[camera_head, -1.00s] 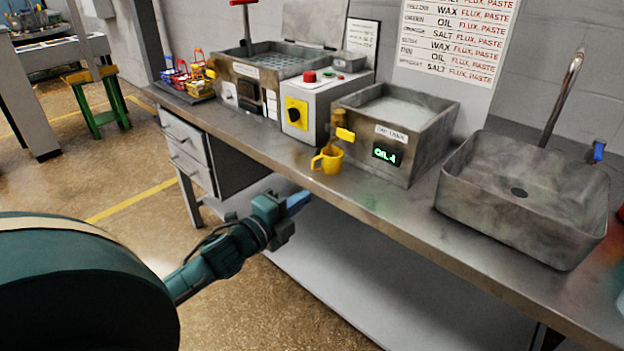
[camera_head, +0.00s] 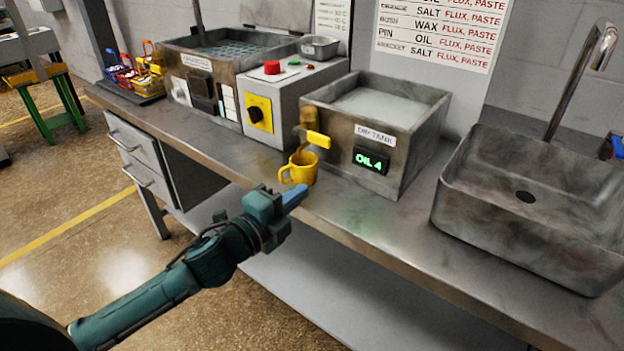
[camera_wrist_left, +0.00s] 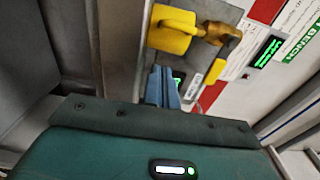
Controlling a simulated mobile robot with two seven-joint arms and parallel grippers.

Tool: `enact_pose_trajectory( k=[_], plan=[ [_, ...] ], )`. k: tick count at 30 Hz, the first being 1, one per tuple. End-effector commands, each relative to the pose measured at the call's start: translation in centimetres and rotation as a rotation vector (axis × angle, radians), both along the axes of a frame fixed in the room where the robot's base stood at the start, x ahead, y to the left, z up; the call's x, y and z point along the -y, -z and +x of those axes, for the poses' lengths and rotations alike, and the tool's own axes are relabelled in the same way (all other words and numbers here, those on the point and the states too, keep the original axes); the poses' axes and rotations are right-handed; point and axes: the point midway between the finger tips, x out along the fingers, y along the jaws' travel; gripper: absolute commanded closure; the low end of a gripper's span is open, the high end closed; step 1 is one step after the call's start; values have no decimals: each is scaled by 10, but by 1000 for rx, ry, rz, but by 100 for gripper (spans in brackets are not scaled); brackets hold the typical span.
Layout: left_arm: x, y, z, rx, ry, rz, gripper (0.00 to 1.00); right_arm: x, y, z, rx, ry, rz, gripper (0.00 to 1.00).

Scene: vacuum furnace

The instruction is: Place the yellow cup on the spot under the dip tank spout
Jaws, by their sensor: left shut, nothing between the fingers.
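The yellow cup (camera_head: 300,169) stands upright on the bench in front of the dip tank (camera_head: 376,130), below its brass spout with the yellow lever (camera_head: 318,139). The dip tank's display reads "OIL 4". My left gripper (camera_head: 292,199) is shut and empty, in front of the bench edge and just short of the cup, apart from it. In the left wrist view the blue fingertips (camera_wrist_left: 161,86) are together, and a yellow part with a brass fitting (camera_wrist_left: 211,33) shows beyond them. My right gripper is not in view.
A control box (camera_head: 290,100) with a red button and yellow switch stands left of the tank. A metal sink (camera_head: 540,200) with a tap is at right. Small coloured items (camera_head: 135,75) sit at the far left. The front strip of bench (camera_head: 380,225) is clear.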

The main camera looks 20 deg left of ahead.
Motion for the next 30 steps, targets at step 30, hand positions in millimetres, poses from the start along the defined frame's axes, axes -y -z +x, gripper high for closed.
enact_pose_trajectory(
  k=[30],
  plan=[
    [-2, -1, 44, -1, -1, 0, 100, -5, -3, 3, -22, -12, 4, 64]
  ],
)
